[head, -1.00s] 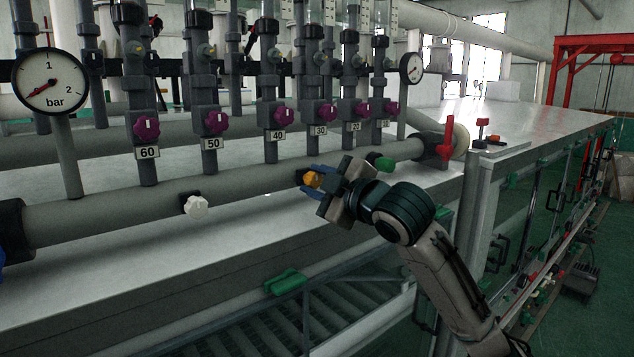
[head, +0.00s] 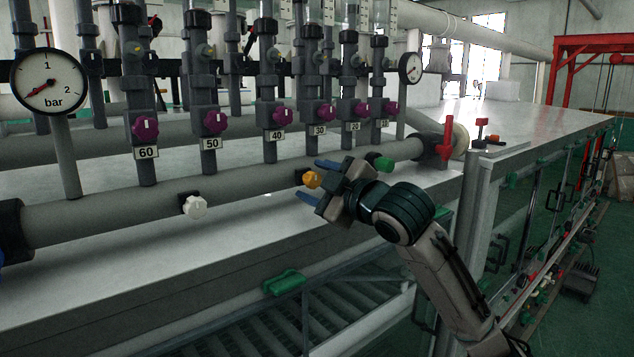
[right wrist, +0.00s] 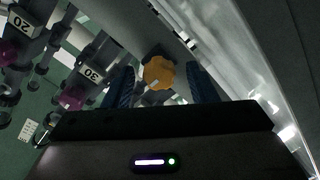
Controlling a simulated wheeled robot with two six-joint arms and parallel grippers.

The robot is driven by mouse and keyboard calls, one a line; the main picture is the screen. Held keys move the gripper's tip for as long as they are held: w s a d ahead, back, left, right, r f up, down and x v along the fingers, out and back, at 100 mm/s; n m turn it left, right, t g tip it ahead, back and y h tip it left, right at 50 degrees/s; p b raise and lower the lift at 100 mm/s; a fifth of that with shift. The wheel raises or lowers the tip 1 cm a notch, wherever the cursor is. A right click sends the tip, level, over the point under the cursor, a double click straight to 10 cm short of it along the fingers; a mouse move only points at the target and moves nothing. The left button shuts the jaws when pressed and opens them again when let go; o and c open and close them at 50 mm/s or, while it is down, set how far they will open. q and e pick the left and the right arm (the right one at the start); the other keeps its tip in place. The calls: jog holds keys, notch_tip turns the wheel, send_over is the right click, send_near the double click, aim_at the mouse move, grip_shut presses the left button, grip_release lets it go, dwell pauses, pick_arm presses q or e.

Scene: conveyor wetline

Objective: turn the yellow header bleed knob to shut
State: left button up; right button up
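The yellow header bleed knob (head: 312,180) sits on the front of the grey header pipe, below the valve labelled 30. My right gripper (head: 316,180) is open, with one blue finger above the knob and one below it in the head view. In the right wrist view the yellow knob (right wrist: 159,73) lies between the two blue fingers (right wrist: 158,86), with a visible gap on each side. A small pale mark shows on the knob's face. My left gripper is not in view.
A white knob (head: 193,206) and a green knob (head: 382,163) sit on the same header pipe (head: 110,212), either side of the yellow one. Purple valve knobs (head: 215,122) line the vertical pipes above. A red lever (head: 446,138) stands at the pipe's right end.

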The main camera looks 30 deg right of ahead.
jog(key=shift+s+f+b, duration=0.1)
jog(key=shift+s+b, duration=0.35)
jog(key=s+b, duration=0.7)
jog(key=s, duration=0.3)
jog(key=shift+d, duration=0.4)
